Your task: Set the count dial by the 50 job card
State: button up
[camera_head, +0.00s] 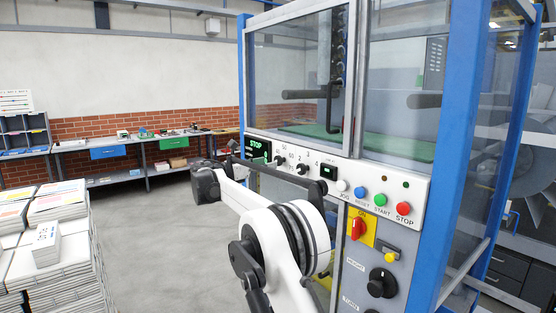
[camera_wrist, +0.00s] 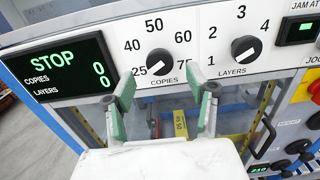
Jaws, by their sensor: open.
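The count dial, marked COPIES, is a black round knob (camera_wrist: 160,62) on the white control panel (camera_wrist: 185,22). My gripper (camera_wrist: 161,77) is open, with one green-padded finger on each side of this knob in the wrist view. Whether the fingers touch it cannot be told. The display (camera_wrist: 60,68) reads STOP, copies 0, layers 0. A yellow tag (camera_wrist: 181,123) with small black print, perhaps including 50, shows between the fingers; I cannot tell whether it is the job card.
The LAYERS knob (camera_wrist: 246,49) sits close right of the count dial. Further right are push buttons (camera_head: 380,199) and a red switch (camera_head: 357,229). Bundled paper stacks (camera_head: 60,272) stand at the left, with open floor between them and the machine.

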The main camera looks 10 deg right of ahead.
aim_at(277, 161)
jog(key=p+x, duration=0.1)
jog(key=x, duration=0.5)
jog(key=c, duration=1.3)
jog(key=shift+o, duration=0.2)
